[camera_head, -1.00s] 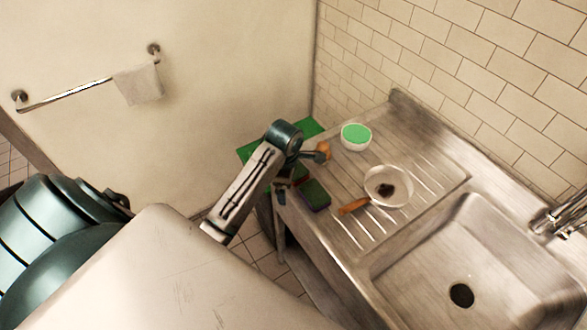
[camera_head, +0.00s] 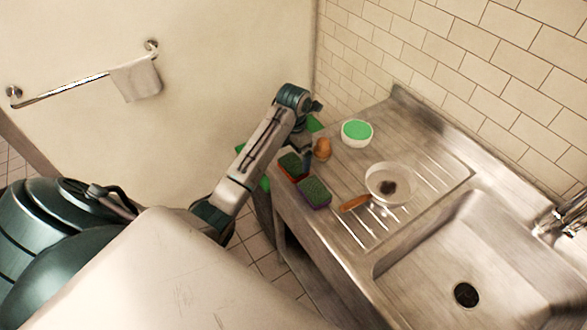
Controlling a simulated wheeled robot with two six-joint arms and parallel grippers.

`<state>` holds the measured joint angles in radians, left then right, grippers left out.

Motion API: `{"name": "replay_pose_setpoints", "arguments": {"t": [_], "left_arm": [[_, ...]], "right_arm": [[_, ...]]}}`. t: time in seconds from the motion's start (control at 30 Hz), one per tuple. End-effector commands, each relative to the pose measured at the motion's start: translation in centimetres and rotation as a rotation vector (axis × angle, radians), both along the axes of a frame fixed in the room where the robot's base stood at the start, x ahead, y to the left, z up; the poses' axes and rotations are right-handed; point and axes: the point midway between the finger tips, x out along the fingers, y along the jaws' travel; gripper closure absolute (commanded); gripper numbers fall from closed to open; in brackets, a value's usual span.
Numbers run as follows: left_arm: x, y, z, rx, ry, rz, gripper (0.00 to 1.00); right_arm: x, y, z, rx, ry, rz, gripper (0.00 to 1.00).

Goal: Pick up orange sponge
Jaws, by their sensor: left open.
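The orange sponge (camera_head: 292,168) has a green scrubbing top and an orange side. It lies on the left edge of the steel drainboard (camera_head: 345,232). My left gripper (camera_head: 307,160) points down just behind and to the right of it, and looks apart from it. The gripper is open and holds nothing that I can see; its fingertips are small and partly hidden. A purple sponge (camera_head: 314,194) with a green top lies beside the orange one, toward the front right. My right gripper is not in view.
A brown rounded object (camera_head: 323,149) stands close to the right of my left gripper. A white bowl with green contents (camera_head: 357,132) is behind it. A strainer (camera_head: 390,184) with a wooden handle lies on the ridges. The sink (camera_head: 475,255) is at right.

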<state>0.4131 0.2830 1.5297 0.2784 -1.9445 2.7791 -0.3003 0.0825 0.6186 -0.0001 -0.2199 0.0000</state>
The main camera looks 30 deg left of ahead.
Motion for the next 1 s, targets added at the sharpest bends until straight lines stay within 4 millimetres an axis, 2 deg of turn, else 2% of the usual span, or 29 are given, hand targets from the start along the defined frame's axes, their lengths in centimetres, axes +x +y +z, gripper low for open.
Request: {"name": "replay_pose_setpoints", "arguments": {"t": [0.17,0.4,0.7,0.77,0.9,1.0], "left_arm": [[0.3,0.0,-1.5,-0.002,0.005,-0.001,0.00],[0.7,0.1,-4.7,-0.001,0.004,-0.001,0.00],[0.7,0.1,-5.5,0.000,0.000,-0.002,0.00],[0.7,0.1,-5.5,0.000,0.000,-0.002,0.10],[0.7,0.1,-5.5,0.000,0.000,-0.002,0.36],[0.7,0.1,-5.5,0.000,0.000,-0.002,0.36]], "right_arm": [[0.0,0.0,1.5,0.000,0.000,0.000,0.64],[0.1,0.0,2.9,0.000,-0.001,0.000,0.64],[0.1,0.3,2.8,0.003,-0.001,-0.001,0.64],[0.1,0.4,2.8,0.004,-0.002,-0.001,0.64],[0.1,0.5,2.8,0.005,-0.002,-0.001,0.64],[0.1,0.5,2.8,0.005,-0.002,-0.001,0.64]]}}
